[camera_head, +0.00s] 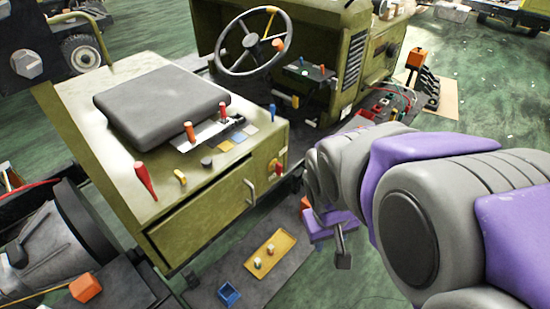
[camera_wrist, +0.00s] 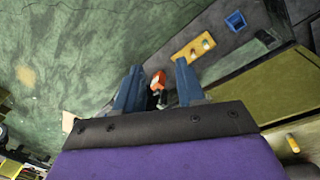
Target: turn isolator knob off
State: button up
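A small red-and-yellow knob (camera_head: 277,168) sits on the right side face of the olive cabinet in the head view. It looks like the isolator knob, but it is too small to read its position. My gripper (camera_head: 326,236) hangs in front of and below it, apart from it, partly hidden by my arm. In the wrist view my gripper (camera_wrist: 158,82) points down toward the floor with its two blue fingers spread. An orange item (camera_wrist: 157,79) shows between the fingers, seemingly beyond them. I cannot make out the knob in the wrist view.
The cabinet carries a seat cushion (camera_head: 162,108), a red lever (camera_head: 145,181) and a drawer handle (camera_head: 250,192). A yellow tray (camera_head: 270,254) and blue bin (camera_head: 229,293) lie on a low grey platform. A steering wheel (camera_head: 253,42) stands behind. Green floor is open at left in the wrist view.

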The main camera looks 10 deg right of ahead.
jog(key=w+d+f+t, duration=0.1)
jog(key=w+d, duration=0.2)
jog(key=w, duration=0.3)
jog(key=w+d+f+n+t, duration=0.1)
jog(key=w+d+f+t, duration=0.1)
jog(key=w, duration=0.5)
jog(key=w+d+f+t+h, duration=0.1)
jog(key=w+d, duration=0.3)
jog(key=w, duration=0.2)
jog(key=shift+w+d+f, duration=0.25)
jog(key=shift+w, duration=0.05)
jog(key=w+d+f+n+t+y, duration=0.1)
jog(key=w+d+f+t, duration=0.15)
jog(key=w, duration=0.45)
jog(key=w+d+f+n+t+y, duration=0.1)
jog(key=w+d+f+n+t, duration=0.1)
jog(key=w+f, duration=0.3)
jog(key=n+t+y+b, duration=0.1)
jog(key=n+t+y, duration=0.2)
jog(key=t+y, duration=0.55)
send_near(282, 168)
jog(key=w+a+b, duration=0.1)
jog(key=w, duration=0.2)
jog(key=w+a+g+y+b, duration=0.1)
jog(key=w+a, duration=0.1)
jog(key=w, duration=0.1)
jog(key=w+a+r+g+y, duration=0.1)
jog(key=w, duration=0.3)
jog(key=shift+w+a+b, duration=0.1)
jog(key=shift+a+b, duration=0.3)
